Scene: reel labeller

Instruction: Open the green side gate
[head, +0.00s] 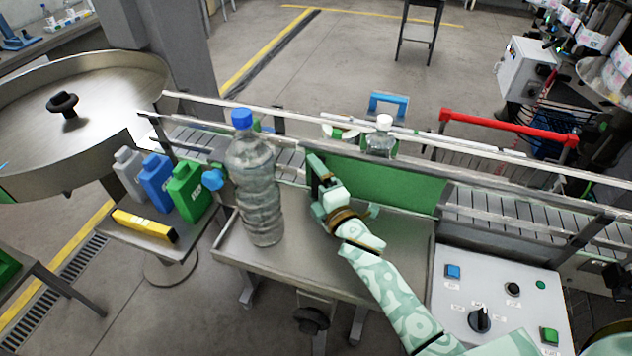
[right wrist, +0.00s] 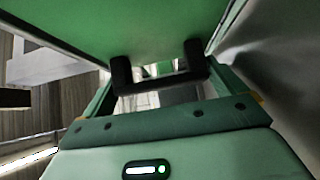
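The green side gate (head: 395,184) is a flat panel standing upright along the near side of the conveyor, behind the small steel table. It also fills the top of the right wrist view (right wrist: 150,30). A black U-shaped handle (right wrist: 160,88) stands out from it there. My right gripper (head: 320,178) is at the left end of the gate. In the right wrist view its green fingers lie on either side of the handle, apart, with gaps showing. Contact with the handle cannot be made out. My left gripper is not in view.
A large clear bottle with a blue cap (head: 258,190) stands on the steel table (head: 290,262), left of my right gripper. A control panel (head: 500,300) is at right. A white-capped bottle (head: 381,138) stands behind the gate. Coloured jugs (head: 190,193) are at left.

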